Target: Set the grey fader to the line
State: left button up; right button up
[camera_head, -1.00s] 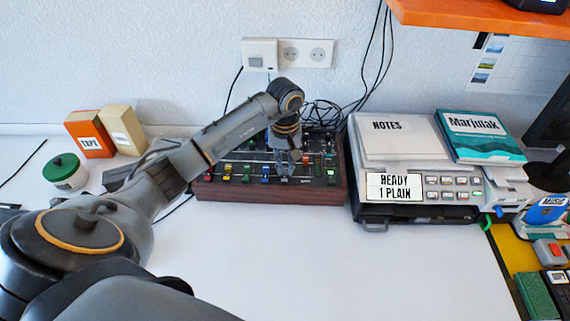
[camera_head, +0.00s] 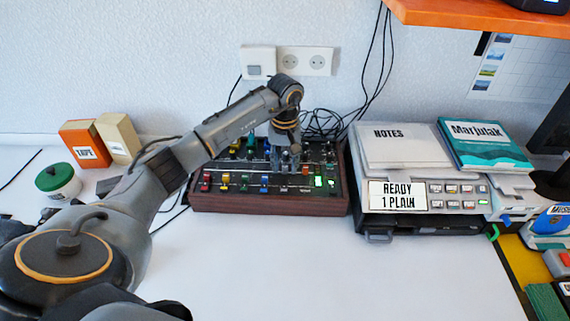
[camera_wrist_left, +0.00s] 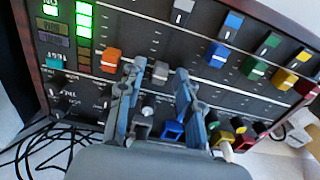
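The mixer panel (camera_head: 270,205) stands on the table against the wall. In the left wrist view, the grey fader (camera_wrist_left: 160,72) sits between an orange fader (camera_wrist_left: 110,60) and a blue fader (camera_wrist_left: 217,53). My left gripper (camera_wrist_left: 157,74) has its two fingers apart, one on each side of the grey fader; I see gaps, and cannot tell whether either finger touches it. A thin pale line (camera_wrist_left: 75,73) runs across the panel near the faders. In the head view, my left gripper (camera_head: 288,162) is over the mixer and hides the grey fader. My right gripper is not in view.
Small knobs (camera_wrist_left: 147,105) stand close to the fingers, and green lights (camera_wrist_left: 84,20) are lit on the panel. In the head view, a device with a READY sign (camera_head: 398,195) stands right of the mixer. Black cables (camera_head: 325,118) lie behind it. The table in front is clear.

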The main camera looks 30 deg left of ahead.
aim_at(285, 167)
pick_arm(q)
notch_tip(285, 167, up, 12)
dwell(0.7)
dwell(0.4)
